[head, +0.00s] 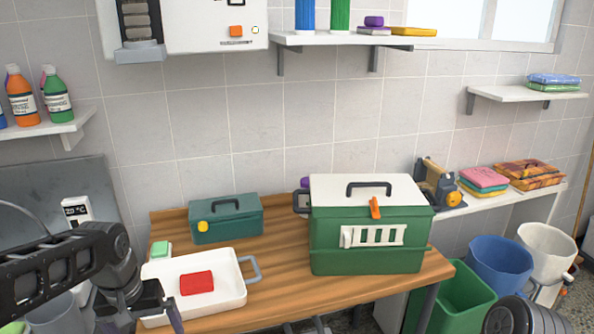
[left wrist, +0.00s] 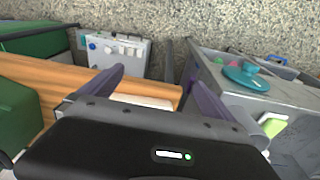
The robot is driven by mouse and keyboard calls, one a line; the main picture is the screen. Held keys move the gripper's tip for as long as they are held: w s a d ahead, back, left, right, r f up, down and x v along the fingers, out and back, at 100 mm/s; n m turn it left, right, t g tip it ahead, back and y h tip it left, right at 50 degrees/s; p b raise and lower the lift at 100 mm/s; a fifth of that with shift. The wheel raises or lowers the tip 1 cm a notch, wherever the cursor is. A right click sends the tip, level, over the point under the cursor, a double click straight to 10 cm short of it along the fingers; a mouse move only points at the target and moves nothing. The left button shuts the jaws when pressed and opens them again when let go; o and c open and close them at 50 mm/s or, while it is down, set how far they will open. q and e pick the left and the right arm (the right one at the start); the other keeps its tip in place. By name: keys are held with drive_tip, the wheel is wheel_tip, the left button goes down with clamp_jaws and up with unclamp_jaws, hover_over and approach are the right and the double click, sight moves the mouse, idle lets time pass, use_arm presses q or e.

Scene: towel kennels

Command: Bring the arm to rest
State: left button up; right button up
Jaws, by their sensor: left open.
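My left arm comes in from the left in the head view. Its gripper (head: 145,314) is partly cut off by the bottom edge, by the near left corner of the white tray (head: 239,290). In the left wrist view the two purple fingers of the gripper (left wrist: 154,88) stand apart with nothing held between them. The wooden table edge and a pale strip show beyond the fingers there. Whether the gripper touches the tray cannot be told. My right gripper is not seen.
A red block (head: 197,283) lies in the tray. A green carrier with a white lid (head: 366,240) and a teal box (head: 226,220) stand on the wooden table (head: 290,262). Bins, including a blue one (head: 500,262), stand at right. A grey sink unit (left wrist: 240,92) is near the gripper.

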use_arm(q)
drive_tip(key=w+d+f+m+t+h, duration=0.1)
drive_tip(key=w+d+f+t, duration=0.15)
drive_tip(key=d+f, duration=0.3)
drive_tip(key=w+d+f+t+h, duration=0.1)
drive_tip(key=w+d+f, duration=0.35)
drive_tip(key=f, duration=0.25)
drive_tip(key=s+d+f+h, duration=0.1)
drive_tip(key=s+d+f, duration=0.4)
drive_tip(key=f, duration=0.3)
drive_tip(key=s+d+f, duration=0.4)
drive_tip(key=s+f, duration=0.1)
drive_tip(key=f, duration=0.2)
drive_tip(key=s+d+f+g, duration=0.2)
drive_tip(key=s+f, duration=0.2)
drive_tip(key=s, duration=0.3)
drive_tip(key=s+d+f+g+h, duration=0.1)
drive_tip(key=s+d+f+g, duration=0.1)
drive_tip(key=s, duration=0.5)
drive_tip(key=shift+s+d+f+m, duration=0.35)
drive_tip(key=shift+d+f, duration=0.25)
drive_tip(key=shift+f, duration=0.35)
